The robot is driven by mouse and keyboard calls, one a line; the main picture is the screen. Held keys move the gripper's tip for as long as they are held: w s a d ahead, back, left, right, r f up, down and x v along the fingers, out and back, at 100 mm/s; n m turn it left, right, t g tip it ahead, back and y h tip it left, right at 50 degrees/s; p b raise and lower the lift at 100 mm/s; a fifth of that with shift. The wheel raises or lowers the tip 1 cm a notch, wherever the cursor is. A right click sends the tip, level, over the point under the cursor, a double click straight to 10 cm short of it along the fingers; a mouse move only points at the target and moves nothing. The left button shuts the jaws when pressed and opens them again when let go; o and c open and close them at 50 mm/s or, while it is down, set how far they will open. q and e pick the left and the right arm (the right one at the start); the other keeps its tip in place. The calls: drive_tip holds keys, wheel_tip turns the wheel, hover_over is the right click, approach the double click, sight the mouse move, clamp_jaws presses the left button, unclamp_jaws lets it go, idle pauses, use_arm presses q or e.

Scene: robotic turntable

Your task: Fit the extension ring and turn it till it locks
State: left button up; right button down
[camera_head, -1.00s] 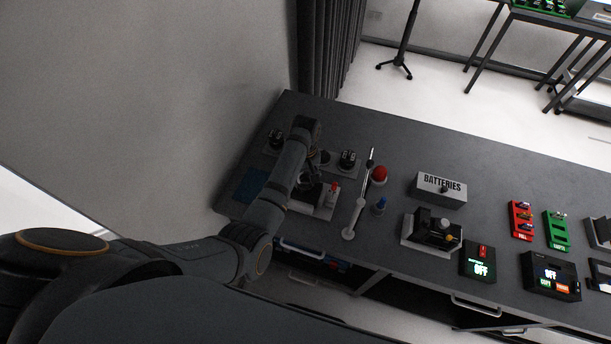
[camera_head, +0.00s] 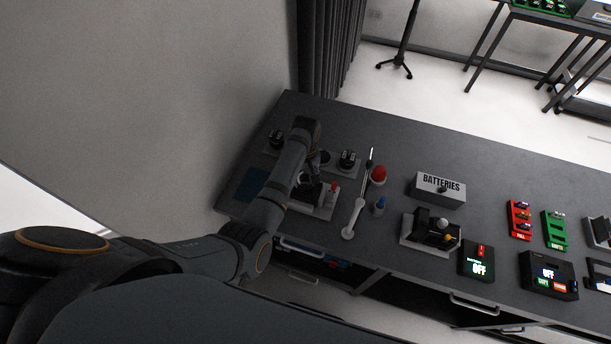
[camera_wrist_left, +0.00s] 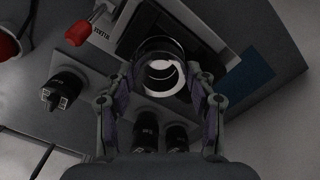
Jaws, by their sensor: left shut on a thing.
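The extension ring (camera_wrist_left: 161,76), a short dark cylinder with a bright inner rim, sits between the fingertips of my left gripper (camera_wrist_left: 162,82) in the left wrist view. The gripper is shut on it. The ring overlaps the light grey device (camera_wrist_left: 190,28) behind it; I cannot tell whether it is seated there. In the head view my left gripper (camera_head: 308,181) is over this device (camera_head: 323,209), partly hidden by my forearm. My right gripper is not in view.
Dark lens-like parts stand near, one on the left (camera_wrist_left: 65,88) and two below the ring (camera_wrist_left: 146,132). A red-tipped lever (camera_wrist_left: 82,31) is beside the device. A blue mat (camera_head: 252,184) lies at the left table edge. A white-handled tool (camera_head: 357,205) and red button (camera_head: 379,174) stand to the right.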

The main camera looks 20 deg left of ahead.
use_arm(q)
drive_tip(key=shift+f, duration=0.7)
idle(2.0)
drive_tip(key=m, duration=0.3)
idle(0.3)
drive_tip(key=shift+m, duration=0.3)
drive_tip(key=m, duration=0.2)
drive_tip(key=shift+s+m, duration=0.1)
drive_tip(key=shift+m, duration=0.3)
